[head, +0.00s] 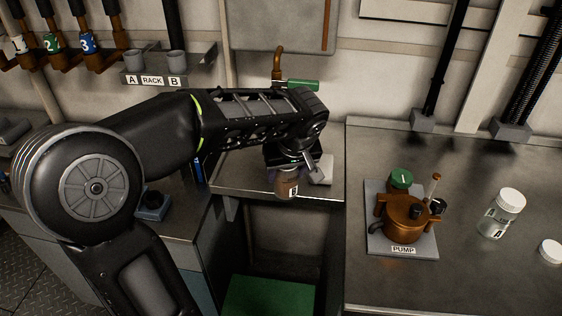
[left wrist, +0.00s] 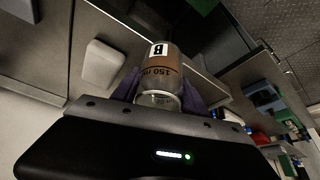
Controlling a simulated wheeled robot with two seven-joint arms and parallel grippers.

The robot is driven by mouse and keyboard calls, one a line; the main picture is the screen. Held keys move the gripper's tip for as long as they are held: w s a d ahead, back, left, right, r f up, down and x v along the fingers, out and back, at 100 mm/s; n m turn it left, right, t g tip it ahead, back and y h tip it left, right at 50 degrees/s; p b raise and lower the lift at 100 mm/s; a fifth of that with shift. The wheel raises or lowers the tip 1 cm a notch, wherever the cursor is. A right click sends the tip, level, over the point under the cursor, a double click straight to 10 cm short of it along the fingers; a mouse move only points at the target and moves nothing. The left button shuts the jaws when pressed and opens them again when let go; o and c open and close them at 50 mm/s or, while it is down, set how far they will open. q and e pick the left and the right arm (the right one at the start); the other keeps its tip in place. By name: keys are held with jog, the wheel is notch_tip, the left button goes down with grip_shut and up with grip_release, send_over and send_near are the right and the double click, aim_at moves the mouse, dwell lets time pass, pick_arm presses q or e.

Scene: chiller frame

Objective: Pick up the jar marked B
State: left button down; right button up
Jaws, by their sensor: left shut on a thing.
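The jar marked B (head: 287,187) is a brownish jar with a white label. In the head view it hangs below my left gripper (head: 293,168), over the lower middle shelf (head: 232,176). My left gripper is shut on it. In the left wrist view the jar (left wrist: 163,72) shows its B label and a "150 ml" mark, between the purplish fingers (left wrist: 158,92). I cannot tell whether its base touches the shelf. Part of the jar is hidden by the gripper. My right gripper is not in view.
A pale block (head: 321,170) lies on the shelf beside the jar. The right counter holds a copper pump (head: 404,218), a clear jar marked A (head: 501,213) and a white lid (head: 550,251). A rack (head: 170,80) hangs at back left. A green-handled pipe (head: 302,85) stands behind my forearm.

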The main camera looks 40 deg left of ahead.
pick_arm(q)
jog(key=s+d+b, duration=0.1)
jog(key=s+d, duration=0.4)
jog(key=d, duration=0.1)
jog(key=shift+s+d+b, duration=0.2)
jog(key=shift+d+b, duration=0.1)
jog(key=shift+d, duration=0.1)
dwell(0.3)
